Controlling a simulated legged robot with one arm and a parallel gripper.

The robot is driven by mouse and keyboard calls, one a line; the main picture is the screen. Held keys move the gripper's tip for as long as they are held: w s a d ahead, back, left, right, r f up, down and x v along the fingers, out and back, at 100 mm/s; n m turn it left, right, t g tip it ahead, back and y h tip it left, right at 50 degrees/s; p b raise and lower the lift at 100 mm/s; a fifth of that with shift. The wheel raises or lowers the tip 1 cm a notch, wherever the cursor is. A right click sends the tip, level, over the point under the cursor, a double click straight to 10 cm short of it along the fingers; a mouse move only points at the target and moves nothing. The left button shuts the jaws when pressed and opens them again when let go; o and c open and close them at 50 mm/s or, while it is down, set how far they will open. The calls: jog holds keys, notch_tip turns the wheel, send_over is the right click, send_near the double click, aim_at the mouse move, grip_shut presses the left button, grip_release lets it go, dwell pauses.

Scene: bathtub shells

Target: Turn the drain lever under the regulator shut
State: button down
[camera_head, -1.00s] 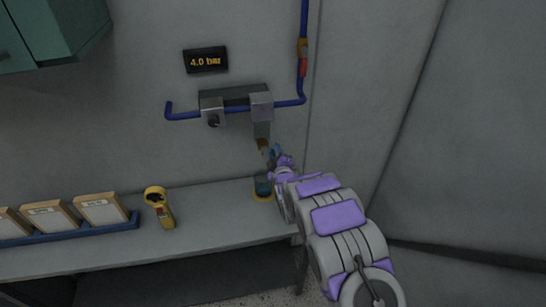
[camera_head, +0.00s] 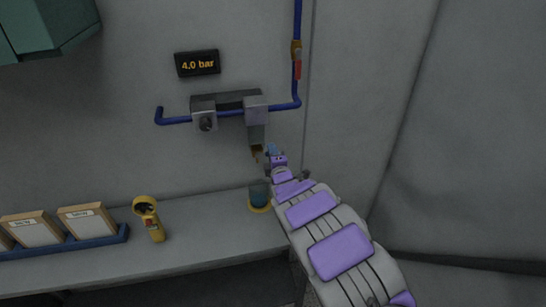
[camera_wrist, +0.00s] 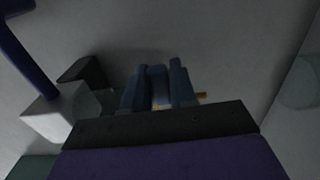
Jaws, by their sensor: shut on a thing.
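The regulator (camera_head: 228,104) is a grey block assembly on a blue pipe on the wall. Below its right-hand grey bowl (camera_head: 256,112) is a small brass drain (camera_head: 257,152), whose end also shows in the wrist view (camera_wrist: 202,96). My gripper (camera_head: 271,151) is right beside this drain, with its blue fingers upward. In the wrist view the fingers (camera_wrist: 158,85) are close together around a narrow bluish piece, which I take to be the drain lever. The lever's exact angle is hidden by the fingers.
A cup with bluish liquid (camera_head: 260,195) stands on the shelf (camera_head: 205,220) below the drain. A yellow handheld device (camera_head: 149,218) and framed cards in a blue rack (camera_head: 95,239) are to the left. The display (camera_head: 198,63) reads 4.0 bar. A red-handled valve (camera_head: 297,62) is on the upright pipe.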

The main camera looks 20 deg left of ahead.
jog(key=shift+s+a+f, duration=0.15)
jog(key=shift+f, duration=0.15)
jog(key=c, duration=1.3)
grip_release()
jog(key=shift+c, duration=0.2)
jog(key=o, duration=0.3)
jog(key=shift+a+r, duration=0.1)
jog(key=shift+a, duration=0.1)
jog(key=shift+o, duration=0.2)
jog(key=shift+d+r, duration=0.1)
jog(key=shift+d, duration=0.1)
jog(key=p+v, duration=0.2)
jog(key=v, duration=1.5)
